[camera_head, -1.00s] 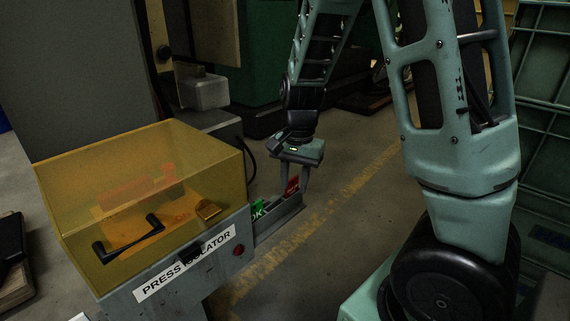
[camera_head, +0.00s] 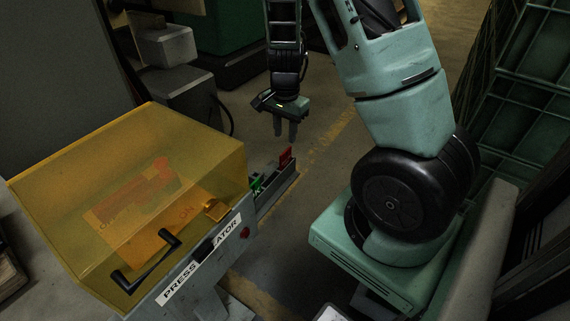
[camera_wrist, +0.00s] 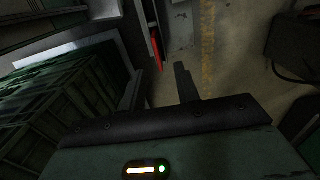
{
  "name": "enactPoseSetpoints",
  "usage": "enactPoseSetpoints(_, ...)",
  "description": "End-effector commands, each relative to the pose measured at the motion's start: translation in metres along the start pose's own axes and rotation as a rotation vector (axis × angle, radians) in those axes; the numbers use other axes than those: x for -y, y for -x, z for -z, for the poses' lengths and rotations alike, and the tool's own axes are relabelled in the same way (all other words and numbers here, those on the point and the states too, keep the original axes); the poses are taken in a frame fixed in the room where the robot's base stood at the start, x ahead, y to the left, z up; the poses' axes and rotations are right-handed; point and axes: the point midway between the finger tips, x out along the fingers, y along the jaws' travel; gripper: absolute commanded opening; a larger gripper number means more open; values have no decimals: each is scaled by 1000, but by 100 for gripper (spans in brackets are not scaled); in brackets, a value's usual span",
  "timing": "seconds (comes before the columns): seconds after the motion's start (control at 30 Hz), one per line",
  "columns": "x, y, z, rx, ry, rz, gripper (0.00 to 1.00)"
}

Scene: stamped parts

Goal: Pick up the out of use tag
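A red tag (camera_head: 285,157), likely the out of use tag, stands upright in a narrow grey holder (camera_head: 276,195) on the right side of the press isolator box. Its lettering is not legible. A green tag (camera_head: 256,184) sits in the same holder, nearer the box. My gripper (camera_head: 285,136) points down beyond the red tag, fingers apart and empty. In the wrist view the red tag (camera_wrist: 157,48) shows edge-on, ahead of the gap between the fingertips of my gripper (camera_wrist: 160,70), not touching them.
Green crates (camera_head: 500,130) stand at the right. Grey machinery (camera_head: 165,50) stands behind the box. Open floor lies around the holder.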

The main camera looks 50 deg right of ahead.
Motion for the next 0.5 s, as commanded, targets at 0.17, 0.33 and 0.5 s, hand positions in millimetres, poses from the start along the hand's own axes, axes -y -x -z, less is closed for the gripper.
enactPoseSetpoints(0.17,-1,-25,0,1,-1,-1,32)
enactPoseSetpoints(0.33,-1,-34,0,2,-2,-1,32)
enactPoseSetpoints(0.5,-4,-58,-3,3,-2,-4,32)
